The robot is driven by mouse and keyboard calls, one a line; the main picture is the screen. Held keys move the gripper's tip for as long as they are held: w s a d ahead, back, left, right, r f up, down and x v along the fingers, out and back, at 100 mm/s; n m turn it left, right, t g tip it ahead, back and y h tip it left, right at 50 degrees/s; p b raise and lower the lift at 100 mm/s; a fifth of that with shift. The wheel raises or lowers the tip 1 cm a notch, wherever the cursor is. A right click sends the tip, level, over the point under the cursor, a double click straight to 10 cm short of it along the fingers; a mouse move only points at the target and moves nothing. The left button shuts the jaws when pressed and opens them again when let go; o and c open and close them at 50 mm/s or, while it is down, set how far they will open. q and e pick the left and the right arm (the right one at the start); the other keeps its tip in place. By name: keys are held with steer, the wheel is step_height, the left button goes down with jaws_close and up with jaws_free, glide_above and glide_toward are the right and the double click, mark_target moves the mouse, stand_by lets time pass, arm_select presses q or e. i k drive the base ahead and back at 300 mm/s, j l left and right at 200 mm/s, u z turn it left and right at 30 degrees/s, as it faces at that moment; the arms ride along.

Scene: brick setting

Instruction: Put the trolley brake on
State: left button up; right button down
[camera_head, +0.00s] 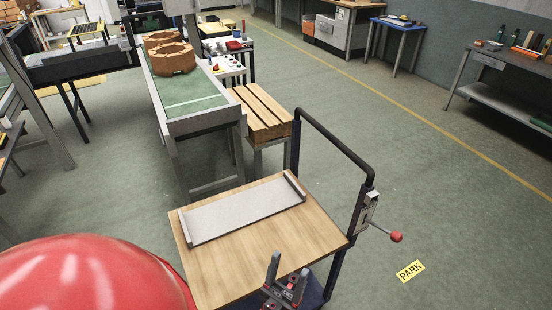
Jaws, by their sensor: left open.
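The trolley (240,262) stands at the bottom centre with a light wooden top and a black tube handle (335,145) on its far right side. The brake lever (379,229) sticks out to the right from a grey metal plate (366,208) on the handle post. It ends in a red knob (396,237). My left gripper (289,268) is open and empty at the trolley top's near edge, to the left of and nearer than the lever. My right gripper is not in view.
A grey metal tray (245,210) lies on the trolley top. A yellow PARK sign (410,271) is on the floor to the right. A green-topped conveyor table (190,98) and stacked wooden beams (262,112) stand behind the trolley. The floor right of the lever is clear.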

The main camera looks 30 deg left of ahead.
mark_target(396, 237)
steer(key=u, duration=1)
steer(key=z, duration=1.1)
steer(key=j+z, duration=0.8)
steer(key=i+l, duration=0.05)
